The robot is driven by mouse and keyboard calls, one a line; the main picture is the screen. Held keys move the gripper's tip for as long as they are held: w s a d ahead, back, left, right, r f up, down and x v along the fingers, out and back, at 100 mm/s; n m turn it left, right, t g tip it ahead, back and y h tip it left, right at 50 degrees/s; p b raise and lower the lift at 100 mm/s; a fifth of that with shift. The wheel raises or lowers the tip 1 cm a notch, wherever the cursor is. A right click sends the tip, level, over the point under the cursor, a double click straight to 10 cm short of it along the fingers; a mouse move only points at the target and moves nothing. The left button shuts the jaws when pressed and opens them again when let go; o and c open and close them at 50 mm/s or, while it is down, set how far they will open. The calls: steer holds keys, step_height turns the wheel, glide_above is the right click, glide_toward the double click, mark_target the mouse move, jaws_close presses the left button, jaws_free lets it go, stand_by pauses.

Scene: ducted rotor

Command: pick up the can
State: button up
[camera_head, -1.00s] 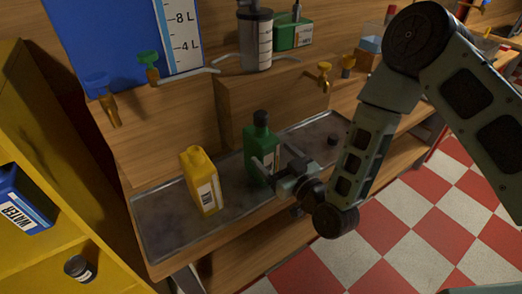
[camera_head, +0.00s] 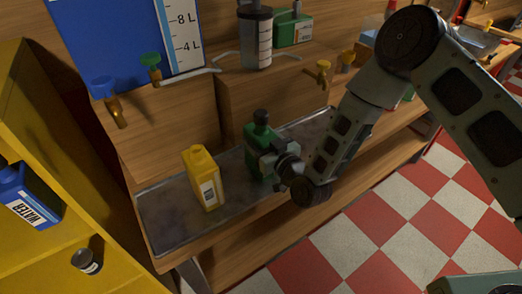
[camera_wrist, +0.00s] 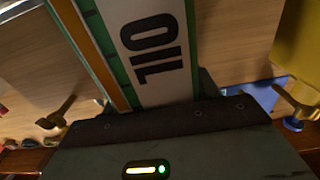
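A green can with a dark cap (camera_head: 258,140) stands upright on the grey metal tray. In the wrist view its white label reading OIL (camera_wrist: 152,45) fills the middle, very close to the palm. My gripper (camera_head: 267,162) is at the can's right side, with the can between where its fingers reach. The fingertips are hidden by the can and the wrist, so I cannot see whether they press on it. A yellow can (camera_head: 203,182) stands upright on the tray to the left, apart from my gripper.
The grey tray (camera_head: 165,215) lies on a wooden bench. A yellow shelf at the left holds a blue WATER can (camera_head: 28,198) and a small dark jar (camera_head: 86,261). Checkered floor is open at right.

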jaws_close()
steer(key=shift+r, duration=0.1)
steer(key=shift+r, duration=0.15)
